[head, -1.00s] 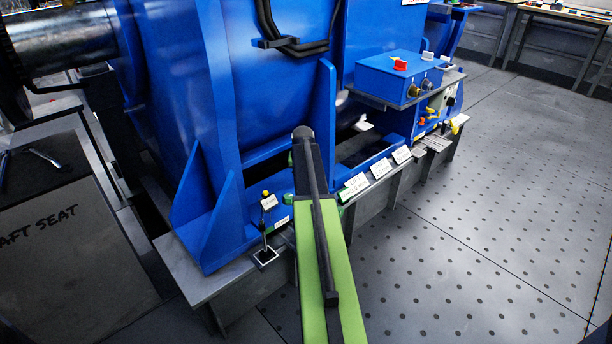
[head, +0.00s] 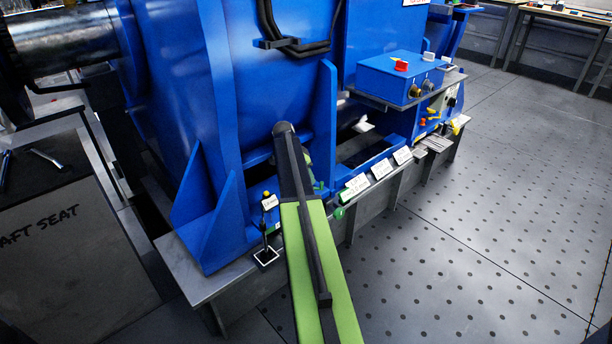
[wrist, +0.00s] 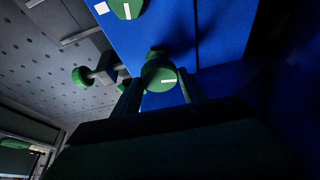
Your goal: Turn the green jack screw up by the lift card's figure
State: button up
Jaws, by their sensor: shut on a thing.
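In the head view my arm hides the gripped head and the fingers. A white card with green print (head: 355,187) stands on the front rail; its figure is too small to read.
A large blue motor housing (head: 270,70) rises behind the rail. More white cards (head: 382,168) stand along the rail. A blue control box (head: 400,76) is at the right. A small lever with a yellow knob (head: 266,194) stands left of my arm. The perforated floor (head: 470,250) is clear.

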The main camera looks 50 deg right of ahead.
jog(key=shift+m, duration=0.4)
jog(key=o, duration=1.4)
